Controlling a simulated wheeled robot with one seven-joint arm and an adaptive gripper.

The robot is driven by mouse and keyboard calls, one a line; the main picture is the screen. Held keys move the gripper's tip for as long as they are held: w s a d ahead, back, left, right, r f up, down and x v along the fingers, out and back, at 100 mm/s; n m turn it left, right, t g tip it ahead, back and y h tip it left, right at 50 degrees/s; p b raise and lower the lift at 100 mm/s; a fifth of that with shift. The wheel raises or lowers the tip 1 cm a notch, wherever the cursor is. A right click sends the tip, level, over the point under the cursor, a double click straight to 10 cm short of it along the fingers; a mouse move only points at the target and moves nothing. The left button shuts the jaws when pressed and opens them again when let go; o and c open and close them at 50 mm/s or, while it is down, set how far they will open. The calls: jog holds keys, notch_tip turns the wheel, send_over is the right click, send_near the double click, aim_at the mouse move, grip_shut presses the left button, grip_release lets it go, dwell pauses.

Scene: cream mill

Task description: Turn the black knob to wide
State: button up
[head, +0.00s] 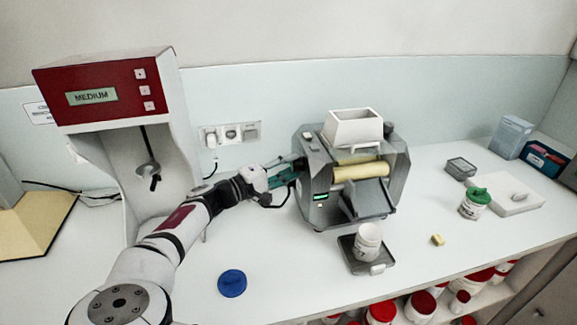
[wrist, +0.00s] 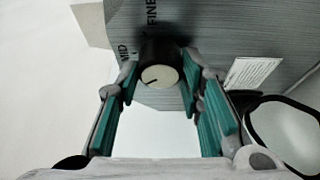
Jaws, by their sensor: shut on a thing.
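The black knob (wrist: 160,70) sits on the grey side of the mill, in the wrist view, with a pale round face and a dark pointer line. The label letters MID and FINE show on the panel beside it; no wide mark can be read. My gripper (wrist: 160,88) has its green-padded fingers on either side of the knob, shut on it. In the head view the grey mill (head: 352,175) stands at the middle of the counter. My gripper (head: 284,176) is at its left side there, and the knob is hidden.
The red-topped MEDIUM mixer (head: 108,90) stands at the left. A green-lidded jar (head: 474,205) is at the right. The counter's front middle is mostly clear.

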jog(key=n, duration=0.2)
jog(key=n+g+y, duration=0.1)
jog(key=n, duration=0.1)
jog(key=shift+g, duration=0.3)
jog(key=shift+n, duration=0.4)
jog(key=o, duration=1.2)
jog(key=shift+c, duration=0.2)
jog(key=shift+r, duration=0.1)
jog(key=v, duration=1.2)
jog(key=shift+r, duration=0.1)
